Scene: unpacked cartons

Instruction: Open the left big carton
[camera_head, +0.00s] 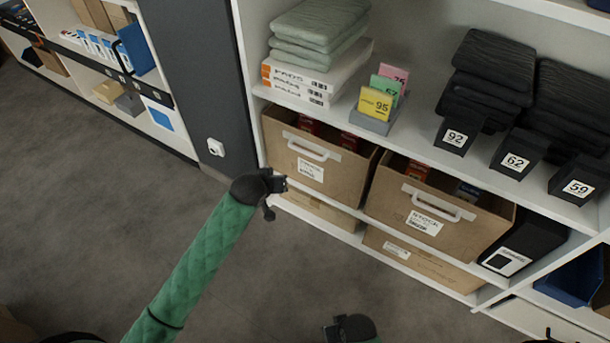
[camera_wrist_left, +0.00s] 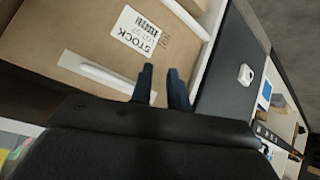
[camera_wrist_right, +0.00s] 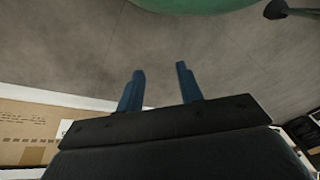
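The left big carton (camera_head: 330,178) is a brown open-topped box on the low shelf, with a white handle (camera_head: 311,147) and a white label on its front. Red items show inside it. In the left wrist view its front (camera_wrist_left: 85,40) fills the upper left, with the handle (camera_wrist_left: 105,77) reaching the fingers. My left gripper (camera_head: 279,186) is at the carton's left front; its two fingers (camera_wrist_left: 163,75) are apart and nothing shows held. Whether they touch the handle I cannot tell. My right gripper (camera_head: 328,330) is open and empty over the floor, also in the right wrist view (camera_wrist_right: 160,75).
A second brown carton (camera_head: 395,200) with a white handle stands to the right. Flatter cartons (camera_head: 322,208) lie beneath both. The shelf above holds folded cloths (camera_head: 320,22), number cards (camera_head: 375,102) and black boxes (camera_head: 515,155). A dark panel (camera_head: 190,60) borders the left; the grey floor in front is clear.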

